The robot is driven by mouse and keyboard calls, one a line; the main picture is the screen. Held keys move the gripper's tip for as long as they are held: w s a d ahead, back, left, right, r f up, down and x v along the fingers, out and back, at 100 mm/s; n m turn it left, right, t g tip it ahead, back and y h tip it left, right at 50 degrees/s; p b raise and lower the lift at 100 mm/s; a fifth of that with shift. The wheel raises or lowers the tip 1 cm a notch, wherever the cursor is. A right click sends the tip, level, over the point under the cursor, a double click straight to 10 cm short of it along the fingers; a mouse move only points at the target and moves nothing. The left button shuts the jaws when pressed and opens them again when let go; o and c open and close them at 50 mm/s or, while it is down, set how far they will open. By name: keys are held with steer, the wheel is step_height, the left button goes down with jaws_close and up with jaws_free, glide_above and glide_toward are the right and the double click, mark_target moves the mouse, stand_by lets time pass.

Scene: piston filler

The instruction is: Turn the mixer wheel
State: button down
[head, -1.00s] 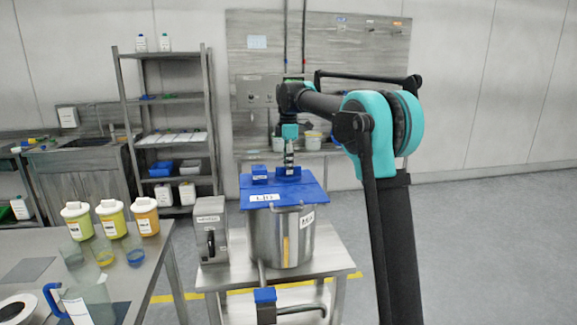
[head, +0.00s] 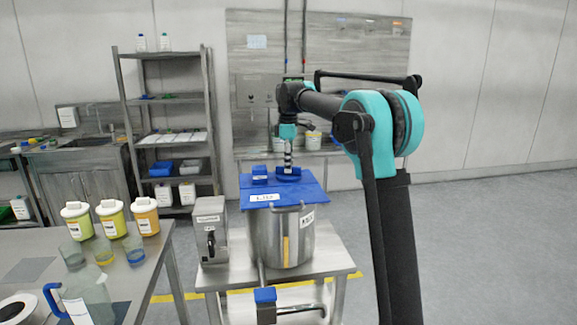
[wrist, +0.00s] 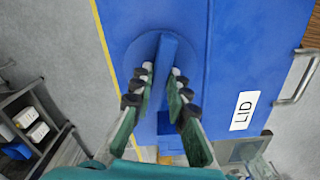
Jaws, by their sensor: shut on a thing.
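The mixer wheel (head: 289,175) looks like a round blue disc with a raised bar across it, on top of the blue lid (head: 312,191). The lid covers a steel pot (head: 268,240). My gripper (head: 288,163) points straight down over the wheel. In the wrist view, the wheel (wrist: 139,52) lies under my gripper (wrist: 162,74). The two fingers stand on either side of the raised bar, shut on it. The fingers hide part of the disc.
A grey machine (head: 210,228) with a black handle stands left of the pot on the steel table (head: 335,262). A small blue block (head: 259,175) sits on the lid. Jars (head: 110,218) and beakers stand on the left bench. Floor at right is clear.

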steer(key=m, duration=0.5)
steer(key=shift+m, duration=0.4)
steer(key=m, duration=1)
steer(key=shift+m, duration=2.7)
steer(key=c, duration=1.5)
jaws_free()
steer(key=shift+r, duration=0.1)
step_height(320, 180, up, 12)
steer(key=shift+f, duration=0.1)
